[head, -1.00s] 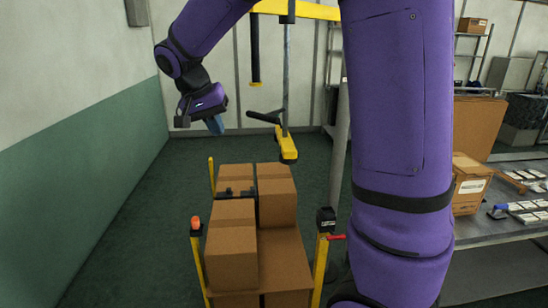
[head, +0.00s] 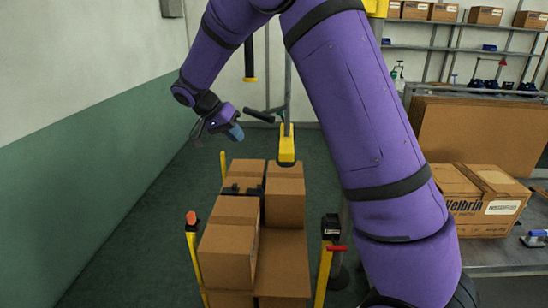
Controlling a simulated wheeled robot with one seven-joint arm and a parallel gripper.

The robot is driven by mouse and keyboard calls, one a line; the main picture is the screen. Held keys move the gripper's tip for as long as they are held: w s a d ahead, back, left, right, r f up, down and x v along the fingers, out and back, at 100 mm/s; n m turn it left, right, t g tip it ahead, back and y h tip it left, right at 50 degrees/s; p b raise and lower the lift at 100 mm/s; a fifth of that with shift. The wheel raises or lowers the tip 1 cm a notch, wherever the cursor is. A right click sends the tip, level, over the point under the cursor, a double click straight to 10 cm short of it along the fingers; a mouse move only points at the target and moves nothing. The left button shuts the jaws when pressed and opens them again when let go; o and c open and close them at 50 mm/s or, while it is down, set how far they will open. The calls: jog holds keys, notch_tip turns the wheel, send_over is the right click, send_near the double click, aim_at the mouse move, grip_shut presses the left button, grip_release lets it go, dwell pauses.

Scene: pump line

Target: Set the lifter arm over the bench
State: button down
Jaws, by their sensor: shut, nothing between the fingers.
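The lifter's yellow arm shows only as a short piece (head: 376,8) at the top edge; my own arm hides most of it. From the lifter hangs a grey rod with a black handle (head: 258,115) and a yellow end piece (head: 286,146), above the rear of the stacked boxes. The bench (head: 490,254) is a grey top at the right, with a printed carton (head: 478,200) on it. My gripper (head: 236,134) is shut and empty, left of the yellow end piece and near the black handle, apparently apart from it.
Brown boxes (head: 228,255) are stacked on a cart with yellow posts (head: 325,272), one with a red lever. A green and white wall (head: 100,170) runs along the left. Shelves (head: 470,46) stand behind the bench. Dark green floor (head: 150,250) is clear left of the cart.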

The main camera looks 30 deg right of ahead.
jog(key=s+d+f, duration=0.4)
jog(key=d+f, duration=0.4)
jog(key=shift+d, duration=0.25)
jog(key=shift+s, duration=0.2)
dwell(0.4)
